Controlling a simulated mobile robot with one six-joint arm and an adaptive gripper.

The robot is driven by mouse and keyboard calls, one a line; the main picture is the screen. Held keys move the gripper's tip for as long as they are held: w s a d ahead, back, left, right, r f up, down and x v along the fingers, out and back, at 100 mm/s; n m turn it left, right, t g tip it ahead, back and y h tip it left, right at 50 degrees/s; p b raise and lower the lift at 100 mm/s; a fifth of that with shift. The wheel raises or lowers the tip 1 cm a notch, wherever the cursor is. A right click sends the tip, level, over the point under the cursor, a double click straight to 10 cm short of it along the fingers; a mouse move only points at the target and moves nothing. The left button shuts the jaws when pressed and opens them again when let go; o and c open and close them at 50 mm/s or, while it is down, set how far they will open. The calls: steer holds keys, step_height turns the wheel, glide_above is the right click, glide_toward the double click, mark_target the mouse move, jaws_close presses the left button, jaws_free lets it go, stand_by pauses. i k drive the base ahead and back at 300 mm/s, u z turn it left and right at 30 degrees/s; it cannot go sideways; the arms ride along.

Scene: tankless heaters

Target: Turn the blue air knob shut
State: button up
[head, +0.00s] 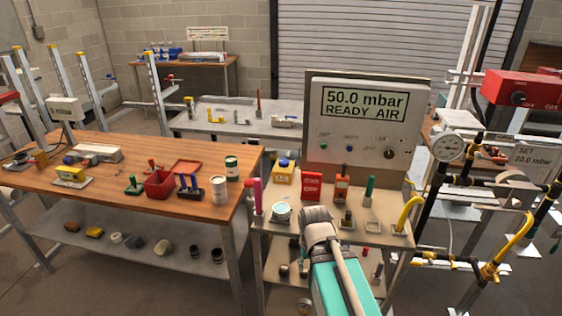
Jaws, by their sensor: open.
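The blue air knob (349,149) is a small knob on the front of the grey control panel (317,127), between a green knob (323,146) and a larger dark knob (390,153). The panel display (365,104) reads "50.0 mbar READY AIR". My arm reaches in from the bottom, and its grey end with my gripper (317,216) is over the cart top, below and left of the blue knob and apart from it. My gripper is open; its fingertips are hard to make out from behind. The knob's exact angle is too small to read.
Bottles and tools, including a red box (311,186) and a yellow container (283,172), stand on the cart (328,217) before the panel. A yellow hose (408,213) and piping with a gauge (448,147) are at right. A wooden bench (120,199) is at left.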

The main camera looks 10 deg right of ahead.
mark_target(283, 163)
steer(key=u, duration=0.05)
steer(key=i, duration=0.95)
steer(key=z, duration=0.05)
